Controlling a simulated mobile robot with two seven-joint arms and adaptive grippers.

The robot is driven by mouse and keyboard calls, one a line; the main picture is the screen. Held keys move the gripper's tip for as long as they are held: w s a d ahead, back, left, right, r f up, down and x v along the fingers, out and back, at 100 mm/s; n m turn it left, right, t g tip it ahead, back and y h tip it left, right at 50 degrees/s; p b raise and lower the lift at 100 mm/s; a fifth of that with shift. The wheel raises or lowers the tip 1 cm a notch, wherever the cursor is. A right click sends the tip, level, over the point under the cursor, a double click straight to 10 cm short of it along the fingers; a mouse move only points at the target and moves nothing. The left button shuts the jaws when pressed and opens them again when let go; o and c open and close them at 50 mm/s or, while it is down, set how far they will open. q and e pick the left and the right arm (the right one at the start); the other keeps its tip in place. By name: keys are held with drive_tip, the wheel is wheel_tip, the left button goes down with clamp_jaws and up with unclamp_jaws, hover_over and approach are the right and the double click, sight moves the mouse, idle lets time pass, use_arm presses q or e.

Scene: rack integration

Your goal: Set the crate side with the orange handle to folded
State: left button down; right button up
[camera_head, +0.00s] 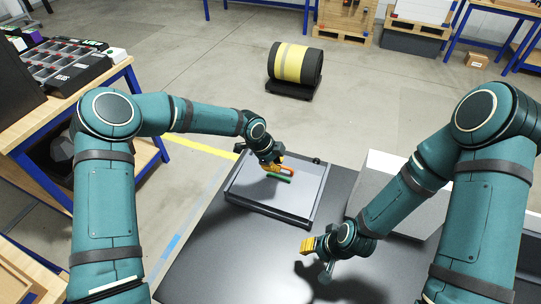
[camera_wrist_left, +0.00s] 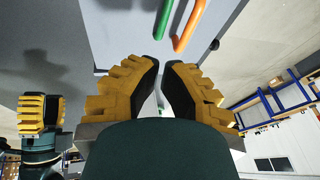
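The grey, dark-rimmed crate (camera_head: 258,208) sits on the dark table in the head view. The orange handle (camera_head: 288,171) and a green handle (camera_head: 279,179) lie close together over its middle. In the left wrist view the orange handle (camera_wrist_left: 190,25) and green handle (camera_wrist_left: 164,18) are just beyond my fingertips.
A pale box (camera_head: 385,195) stands right of the crate on the dark table (camera_head: 225,270). A shelf table with a parts tray (camera_head: 62,66) is at the left. A black and yellow drum (camera_head: 295,63) is on the floor behind. The front-left tabletop is clear.

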sight(286, 174)
use_arm(q)
drive_tip(key=f, duration=0.1)
drive_tip(key=w+d+f, duration=0.1)
drive_tip(key=f, duration=0.1)
drive_tip(key=shift+w+d+f, duration=0.15)
drive_tip(key=shift+w+f, duration=0.2)
drive_tip(key=shift+f, duration=0.05)
drive_tip(key=shift+w+d+f, duration=0.15)
drive_tip(key=shift+w+f, duration=0.4)
drive_tip(key=shift+f, duration=0.1)
drive_tip(key=shift+w+d+f+b, duration=0.15)
drive_tip(key=shift+w+f+b, duration=0.3)
drive_tip(key=shift+f+b, duration=0.55)
use_arm(e)
drive_tip(key=shift+f, duration=1.35)
use_arm(q)
drive_tip(key=shift+r, duration=0.3)
use_arm(e)
drive_tip(key=shift+r, duration=0.1)
